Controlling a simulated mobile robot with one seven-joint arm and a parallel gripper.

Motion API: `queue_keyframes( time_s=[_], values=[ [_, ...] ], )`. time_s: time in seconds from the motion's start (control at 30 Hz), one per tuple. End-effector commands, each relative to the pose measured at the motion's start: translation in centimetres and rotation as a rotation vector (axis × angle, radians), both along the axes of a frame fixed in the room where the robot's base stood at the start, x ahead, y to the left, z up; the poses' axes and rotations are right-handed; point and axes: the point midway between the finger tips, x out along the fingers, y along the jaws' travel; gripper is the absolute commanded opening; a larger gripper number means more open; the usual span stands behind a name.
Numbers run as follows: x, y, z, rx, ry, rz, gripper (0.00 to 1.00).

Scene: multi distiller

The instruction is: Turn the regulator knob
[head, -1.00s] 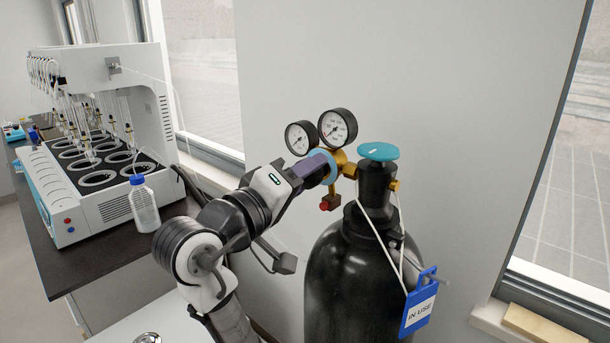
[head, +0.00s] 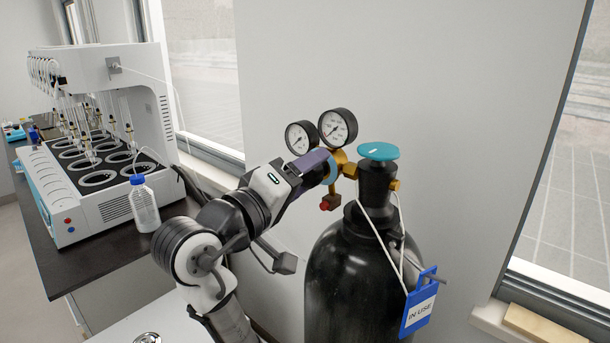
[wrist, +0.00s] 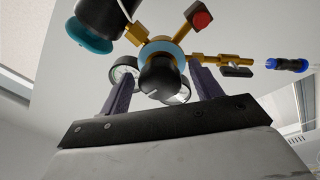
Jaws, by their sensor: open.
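The regulator (head: 338,172) is brass with two round gauges and sits at the neck of the black gas cylinder (head: 345,275). In the wrist view, its black knob (wrist: 158,76), with a pale mark on the face and a light blue ring (wrist: 170,49) behind it, lies between my two fingers. My gripper (wrist: 162,82) is open around the knob, one finger on each side; whether either finger touches it I cannot tell. In the head view, my gripper (head: 318,166) reaches the regulator from the left and hides the knob.
A teal cylinder valve (head: 378,151) tops the cylinder to the right. A blue "IN USE" tag (head: 420,305) hangs on a cord. The gauges (head: 337,126) stand just above my gripper. A white distiller (head: 120,190) and a bottle (head: 144,205) stand on the left bench.

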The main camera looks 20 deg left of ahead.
Motion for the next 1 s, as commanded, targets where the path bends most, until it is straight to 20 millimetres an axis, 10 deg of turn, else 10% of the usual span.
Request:
queue_keyframes(
  time_s=[0.6,1.0],
  values=[
    [-10.9,3.8,-1.3,0.002,-0.002,0.005,0.64],
    [-12.9,4.4,-1.2,0.0,0.0,0.001,0.64]
  ],
)
